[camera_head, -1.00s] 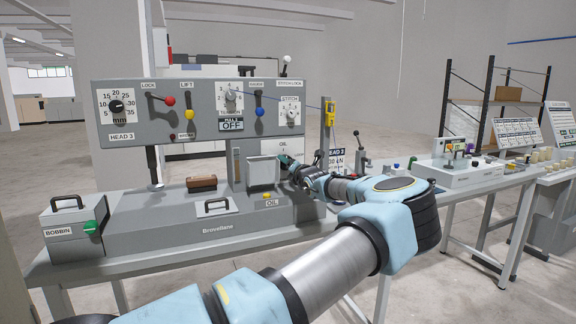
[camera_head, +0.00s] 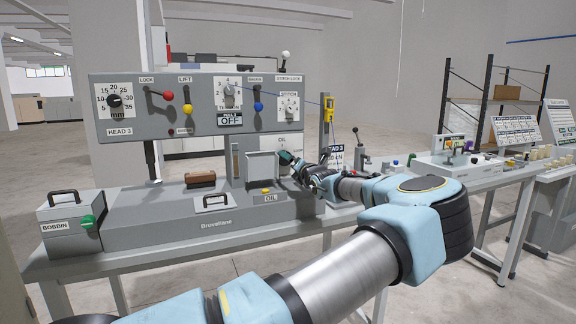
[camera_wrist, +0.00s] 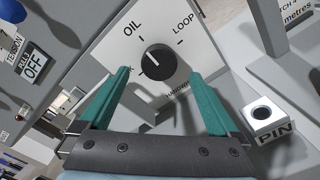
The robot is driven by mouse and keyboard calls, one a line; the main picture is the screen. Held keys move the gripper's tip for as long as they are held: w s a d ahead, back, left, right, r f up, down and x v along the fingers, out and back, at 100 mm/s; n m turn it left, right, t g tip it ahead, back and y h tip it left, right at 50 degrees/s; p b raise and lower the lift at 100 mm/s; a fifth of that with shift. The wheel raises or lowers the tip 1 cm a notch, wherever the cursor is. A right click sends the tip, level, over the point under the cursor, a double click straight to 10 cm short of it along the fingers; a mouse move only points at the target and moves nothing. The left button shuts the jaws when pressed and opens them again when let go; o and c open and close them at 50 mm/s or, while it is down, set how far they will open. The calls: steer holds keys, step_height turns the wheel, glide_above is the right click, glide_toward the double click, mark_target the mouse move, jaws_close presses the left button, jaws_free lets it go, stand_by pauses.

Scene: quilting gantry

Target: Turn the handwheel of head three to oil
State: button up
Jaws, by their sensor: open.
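The handwheel (camera_wrist: 159,61) is a round black knob with a white mark on its upper left. It sits on a white plate (camera_wrist: 205,22) marked OIL at upper left and LOOP at upper right. Lower lettering is partly hidden by my fingers. My gripper (camera_wrist: 159,72) is open, its teal fingers on either side of the knob in the wrist view; I cannot tell whether they touch it. In the head view my gripper (camera_head: 288,158) is at the right of the grey head 3 machine (camera_head: 210,150), in front of the OIL plate (camera_head: 282,141), hiding the knob.
A box marked PIN (camera_wrist: 262,113) stands to the right in the wrist view. A clear guard (camera_head: 262,167) is just left of my gripper in the head view. The PULL OFF sign (camera_head: 230,119) and levers are on the panel above. Another bench (camera_head: 465,172) stands to the right.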

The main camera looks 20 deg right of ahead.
steer(key=s, duration=0.4)
steer(key=s+b, duration=0.1)
steer(key=s, duration=0.1)
steer(key=shift+s+d, duration=0.2)
steer(key=shift+d, duration=0.15)
steer(key=shift+s, duration=0.1)
